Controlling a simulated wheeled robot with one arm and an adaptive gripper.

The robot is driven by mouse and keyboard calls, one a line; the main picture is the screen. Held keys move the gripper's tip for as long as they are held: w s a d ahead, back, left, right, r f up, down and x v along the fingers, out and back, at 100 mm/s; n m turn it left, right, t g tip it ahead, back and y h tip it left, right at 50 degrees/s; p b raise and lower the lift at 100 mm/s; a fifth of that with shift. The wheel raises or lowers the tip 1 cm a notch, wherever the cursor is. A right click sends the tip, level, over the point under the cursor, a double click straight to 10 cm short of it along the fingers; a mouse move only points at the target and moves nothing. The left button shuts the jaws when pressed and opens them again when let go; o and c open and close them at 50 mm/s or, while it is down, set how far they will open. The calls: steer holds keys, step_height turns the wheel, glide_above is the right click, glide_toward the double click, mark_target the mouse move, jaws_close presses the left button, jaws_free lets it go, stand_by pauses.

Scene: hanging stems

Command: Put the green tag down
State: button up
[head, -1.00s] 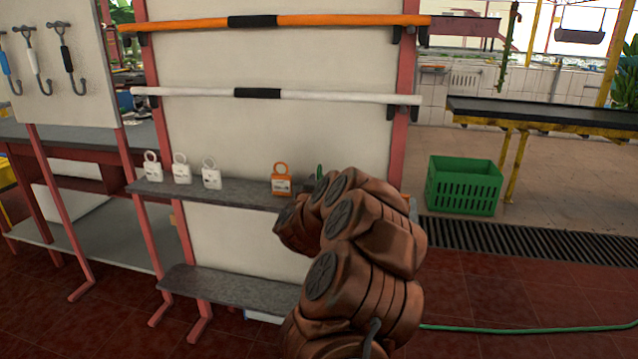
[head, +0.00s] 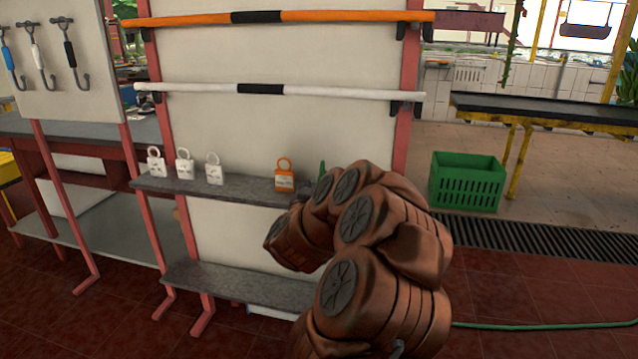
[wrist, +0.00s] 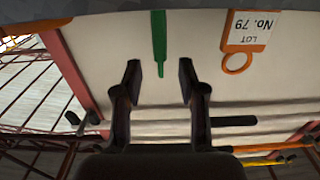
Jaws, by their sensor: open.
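The green tag (wrist: 159,40) shows in the wrist view as a narrow green strip, seen edge-on, against the pale panel, at the grey shelf. My gripper (wrist: 158,82) is open. Its two dark fingertips lie to either side of the tag's narrow end in the picture, with clear gaps and no visible contact. In the head view only a sliver of the green tag (head: 321,171) shows above my arm, and my gripper is hidden behind the arm.
An orange tag (head: 284,178) marked No. 79 stands beside the green one on the grey shelf (head: 235,188); it also shows in the wrist view (wrist: 244,38). White tags (head: 185,165) stand farther left. A white rail (head: 330,92) and an orange rail (head: 340,17) cross above.

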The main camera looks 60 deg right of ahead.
steer(key=shift+b+v, duration=1.2)
steer(key=shift+v, duration=1.05)
steer(key=shift+a, duration=0.1)
